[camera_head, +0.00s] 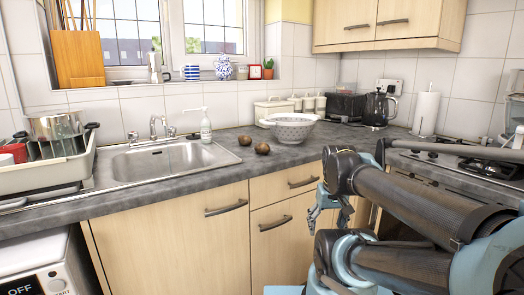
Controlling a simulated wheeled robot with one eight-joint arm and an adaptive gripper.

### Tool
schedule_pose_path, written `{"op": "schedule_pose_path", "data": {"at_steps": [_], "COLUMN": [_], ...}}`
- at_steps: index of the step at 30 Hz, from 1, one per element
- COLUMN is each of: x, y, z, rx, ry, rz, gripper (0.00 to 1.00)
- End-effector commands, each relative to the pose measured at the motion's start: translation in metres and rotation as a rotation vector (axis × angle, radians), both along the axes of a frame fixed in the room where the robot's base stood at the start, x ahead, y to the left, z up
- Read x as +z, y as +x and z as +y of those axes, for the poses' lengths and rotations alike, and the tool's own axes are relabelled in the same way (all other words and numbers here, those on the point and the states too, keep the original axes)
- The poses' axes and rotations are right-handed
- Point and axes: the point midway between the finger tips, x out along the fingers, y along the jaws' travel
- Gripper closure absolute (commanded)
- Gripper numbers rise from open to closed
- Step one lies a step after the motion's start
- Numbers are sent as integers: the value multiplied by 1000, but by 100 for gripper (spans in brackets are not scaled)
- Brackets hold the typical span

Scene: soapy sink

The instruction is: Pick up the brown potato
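Two small round brown things that look like potatoes lie on the dark grey counter (228,170), to the right of the sink. One brown potato (245,140) is farther back and left; the other potato (262,149) is nearer the front and right. They lie close together, apart from each other. My gripper (313,220) is blue and hangs low in front of the cabinet doors, below the counter edge and to the right of the potatoes. It is small and partly hidden by my arm, so its finger opening is unclear.
A white colander (289,128) stands just behind and right of the potatoes. The steel sink (170,163) and a soap bottle (205,127) are to their left. A dark kettle (376,109) and a hob (465,160) are at the right. The counter in front of the potatoes is clear.

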Motion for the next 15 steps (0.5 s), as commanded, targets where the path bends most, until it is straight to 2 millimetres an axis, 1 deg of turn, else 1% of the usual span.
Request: {"op": "schedule_pose_path", "data": {"at_steps": [1,5,6,9,15], "x": [14,55,70,104,166], "y": [9,35,45,69,120], "z": [2,12,15,24,47], "rx": [17,78,101,158,274], "ry": [0,2,4,5,7], "rz": [5,26,33,50,86], "gripper": [28,28,28,28,28]}}
